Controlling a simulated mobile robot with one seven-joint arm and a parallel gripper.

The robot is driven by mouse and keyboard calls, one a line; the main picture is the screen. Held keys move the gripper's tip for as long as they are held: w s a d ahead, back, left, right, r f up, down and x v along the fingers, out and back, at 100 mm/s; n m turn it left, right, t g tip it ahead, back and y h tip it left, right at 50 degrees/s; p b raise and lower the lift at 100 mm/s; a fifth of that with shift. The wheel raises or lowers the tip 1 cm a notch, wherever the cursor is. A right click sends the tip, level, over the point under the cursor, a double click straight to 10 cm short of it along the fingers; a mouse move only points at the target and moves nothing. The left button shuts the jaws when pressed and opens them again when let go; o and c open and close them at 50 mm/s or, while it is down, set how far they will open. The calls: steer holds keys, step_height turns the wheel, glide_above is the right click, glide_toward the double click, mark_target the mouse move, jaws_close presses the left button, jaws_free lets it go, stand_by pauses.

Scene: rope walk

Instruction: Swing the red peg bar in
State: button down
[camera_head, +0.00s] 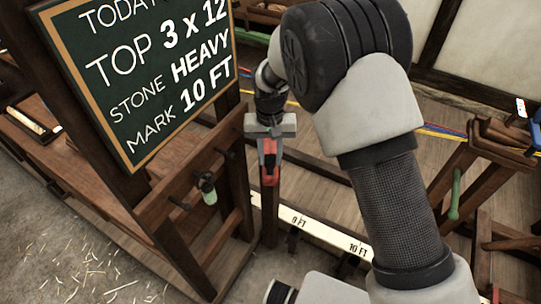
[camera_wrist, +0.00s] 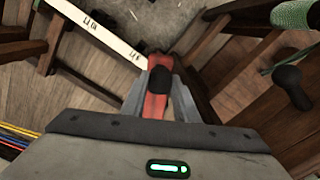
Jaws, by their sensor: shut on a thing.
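The red peg bar (camera_head: 270,175) shows below my gripper (camera_head: 269,152) in the head view, near the top of a dark wooden post. My gripper points down and its jaws are shut on the red bar. In the wrist view the red bar (camera_wrist: 157,62) sits between the two grey fingers of my gripper (camera_wrist: 160,95). A dark rounded knob (camera_wrist: 159,80) lies on or over the red part there. The bar's full length is hidden by the jaws and the foreshortened view.
A chalkboard (camera_head: 150,75) on a wooden stand is close left of my gripper. Pegs and a green-wrapped handle (camera_head: 209,190) stick out below it. A white marked scale (camera_head: 310,230) runs low to the right. Coloured ropes (camera_head: 455,133) and wooden frames stand further right.

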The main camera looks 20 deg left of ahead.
steer(key=c, duration=1.4)
jaws_free()
steer(key=shift+w+d, duration=0.15)
steer(key=shift+d, duration=0.1)
steer(key=w+d+n+p, duration=0.2)
steer(key=w+d+n, duration=0.45)
steer(key=n, duration=0.25)
step_height(320, 180, up, 18)
steer(key=shift+s+d+r+m+t+y, duration=0.2)
steer(key=shift+s+d+r+m, duration=0.4)
steer(key=shift+d+r, duration=1.25)
steer(key=shift+s+d+r+m+t+y, duration=0.1)
steer(key=shift+s+d+r+m+t, duration=0.2)
steer(key=shift+d+r+m, duration=1.05)
steer(key=shift+s+d+r+m+t+y, duration=0.15)
steer(key=shift+s+d+r, duration=0.3)
steer(key=shift+d+r, duration=1.9)
